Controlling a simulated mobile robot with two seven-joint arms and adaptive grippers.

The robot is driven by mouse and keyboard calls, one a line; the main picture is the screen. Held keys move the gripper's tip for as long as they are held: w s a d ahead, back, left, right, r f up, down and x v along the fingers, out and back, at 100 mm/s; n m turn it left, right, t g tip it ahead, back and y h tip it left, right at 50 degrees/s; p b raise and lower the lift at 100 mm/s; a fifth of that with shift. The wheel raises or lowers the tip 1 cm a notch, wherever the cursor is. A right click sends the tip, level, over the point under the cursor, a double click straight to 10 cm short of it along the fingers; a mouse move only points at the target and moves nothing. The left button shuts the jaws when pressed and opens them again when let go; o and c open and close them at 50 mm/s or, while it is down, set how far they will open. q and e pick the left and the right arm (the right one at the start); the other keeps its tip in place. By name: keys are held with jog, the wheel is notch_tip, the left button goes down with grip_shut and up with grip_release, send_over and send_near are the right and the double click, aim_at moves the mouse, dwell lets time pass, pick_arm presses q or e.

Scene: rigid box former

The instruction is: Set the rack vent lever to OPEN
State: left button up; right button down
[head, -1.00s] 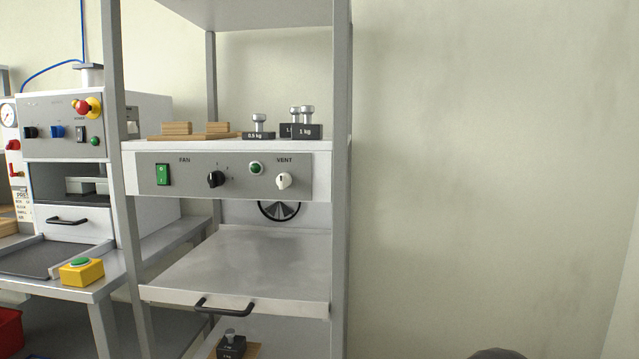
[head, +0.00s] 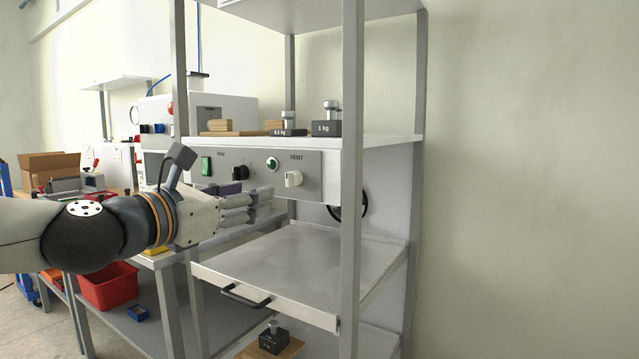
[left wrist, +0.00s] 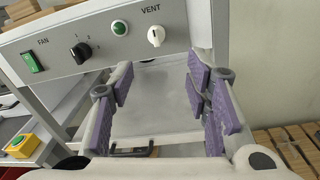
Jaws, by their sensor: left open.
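The white vent lever (head: 293,179) is a small knob under the word VENT on the grey rack panel (head: 312,163). In the left wrist view the vent lever (left wrist: 156,35) shows upright, ahead of and above the gap between the fingers. My left gripper (head: 268,202) is in front of the panel, left of and a little below the lever, apart from it. In the left wrist view the left gripper (left wrist: 158,82) is open, with purple pads and nothing between them. My right gripper is not in view.
The panel also has a green fan switch (head: 206,166), a black fan knob (head: 240,173) and a green indicator (head: 272,164). Weights (head: 327,127) stand on the shelf above. A rack post (head: 352,200) stands right of the lever. A metal tray (head: 300,262) lies below.

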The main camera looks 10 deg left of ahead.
aim_at(287, 180)
pick_arm(q)
jog(key=x, duration=0.4)
jog(key=b+x, duration=0.1)
jog(key=x, duration=0.7)
jog(key=shift+a+r, duration=0.25)
jog(key=shift+r, duration=0.05)
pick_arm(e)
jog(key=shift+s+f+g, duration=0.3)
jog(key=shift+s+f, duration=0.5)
pick_arm(q)
jog(key=shift+c, duration=0.6)
grip_shut()
